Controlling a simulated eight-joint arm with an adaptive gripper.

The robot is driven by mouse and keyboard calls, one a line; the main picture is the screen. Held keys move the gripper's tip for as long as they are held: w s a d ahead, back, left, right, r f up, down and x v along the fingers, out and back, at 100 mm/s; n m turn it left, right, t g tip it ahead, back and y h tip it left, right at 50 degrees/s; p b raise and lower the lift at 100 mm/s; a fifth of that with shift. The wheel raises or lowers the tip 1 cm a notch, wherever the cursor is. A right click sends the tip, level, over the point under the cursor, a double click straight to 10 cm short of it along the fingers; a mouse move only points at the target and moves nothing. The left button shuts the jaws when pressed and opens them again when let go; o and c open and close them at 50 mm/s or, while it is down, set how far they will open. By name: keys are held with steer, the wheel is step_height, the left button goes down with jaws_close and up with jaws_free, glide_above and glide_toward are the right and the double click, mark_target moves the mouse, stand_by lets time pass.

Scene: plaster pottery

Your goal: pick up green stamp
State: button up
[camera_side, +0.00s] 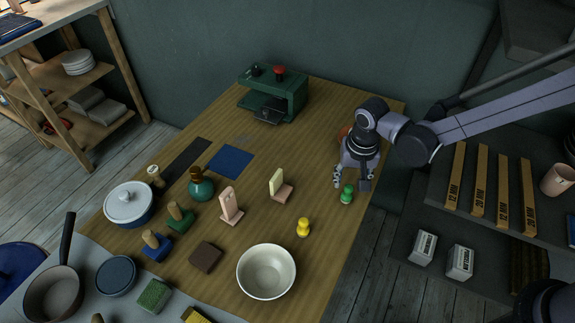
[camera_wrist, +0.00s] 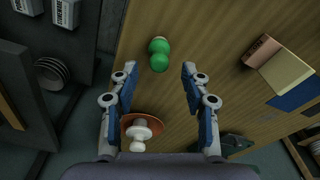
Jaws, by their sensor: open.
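A small green knob-shaped stamp (camera_side: 347,194) stands near the right edge of the wooden table, just in front of my gripper (camera_side: 351,183). In the wrist view the green stamp (camera_wrist: 159,55) lies just beyond the fingertips, centred on the gap between them. My gripper (camera_wrist: 159,76) is open with nothing between its fingers. The fingers point down and appear apart from the stamp. Another stamp with a green base and wooden handle (camera_side: 180,218) stands at the left of the table.
A yellow knob-shaped piece (camera_side: 303,227) and a white bowl (camera_side: 266,272) stand towards the front. A white knobbed piece on a reddish-brown round base (camera_wrist: 143,131) is close to my gripper. A pale block on a pink base (camera_side: 280,187) stands left. Shelves (camera_side: 470,220) lie beyond the right edge.

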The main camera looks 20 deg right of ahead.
mark_target(349, 187)
steer(key=shift+w+d+f, duration=0.1)
steer(key=shift+w+f, duration=0.05)
steer(key=shift+f, duration=0.95)
steer(key=shift+w+d+f, duration=0.1)
steer(key=shift+f, duration=1)
steer(key=shift+c, duration=0.3)
jaws_close()
